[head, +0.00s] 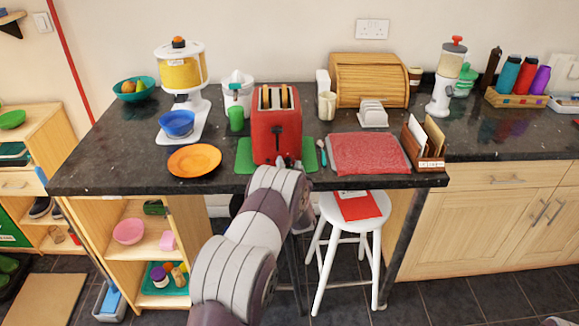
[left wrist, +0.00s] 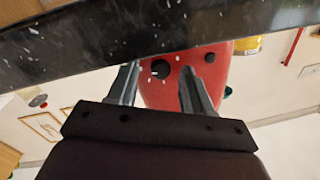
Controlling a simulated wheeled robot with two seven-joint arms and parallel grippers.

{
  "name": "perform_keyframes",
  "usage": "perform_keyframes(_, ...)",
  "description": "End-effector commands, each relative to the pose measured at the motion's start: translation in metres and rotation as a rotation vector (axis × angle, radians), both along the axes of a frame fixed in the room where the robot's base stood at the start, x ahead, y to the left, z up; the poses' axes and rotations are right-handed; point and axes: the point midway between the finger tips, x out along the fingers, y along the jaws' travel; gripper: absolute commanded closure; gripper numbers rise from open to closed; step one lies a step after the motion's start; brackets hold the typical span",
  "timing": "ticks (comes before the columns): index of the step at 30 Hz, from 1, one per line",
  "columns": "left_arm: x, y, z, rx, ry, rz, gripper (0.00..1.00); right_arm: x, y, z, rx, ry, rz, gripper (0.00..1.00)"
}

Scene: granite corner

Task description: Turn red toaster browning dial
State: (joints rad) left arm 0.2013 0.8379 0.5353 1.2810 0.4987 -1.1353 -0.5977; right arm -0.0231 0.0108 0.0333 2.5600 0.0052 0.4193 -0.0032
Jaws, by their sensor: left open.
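The red toaster (head: 276,130) stands upright on a green mat (head: 245,158) near the front edge of the dark counter, with bread in its top slots. In the left wrist view, its red face (left wrist: 185,92) appears upside down. A round black dial (left wrist: 160,69) with white marks around it shows there, between my finger tips in the picture. My left gripper (head: 287,163) is open, low in front of the toaster's face. I cannot tell whether the fingers touch the dial. In the head view the dial is hidden. My right gripper is not in view.
The dark counter edge (left wrist: 90,45) passes close to my left gripper. An orange plate (head: 194,160) lies left of the toaster. A red cloth mat (head: 368,153) and a teal spoon (head: 321,150) lie to the right. A white stool (head: 354,215) stands below the counter.

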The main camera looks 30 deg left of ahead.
Motion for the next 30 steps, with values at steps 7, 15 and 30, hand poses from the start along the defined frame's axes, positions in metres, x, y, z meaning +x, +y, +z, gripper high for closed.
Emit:
perform_keyframes(7,0.0,0.0,0.0,0.0,0.0,0.0,0.76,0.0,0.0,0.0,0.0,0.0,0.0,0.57)
perform_keyframes(15,0.0,0.0,0.0,-0.003,-0.002,0.0,1.0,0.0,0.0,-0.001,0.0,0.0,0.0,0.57)
perform_keyframes(30,0.0,0.0,-0.003,-0.221,-0.143,0.005,1.0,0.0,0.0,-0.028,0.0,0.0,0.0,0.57)
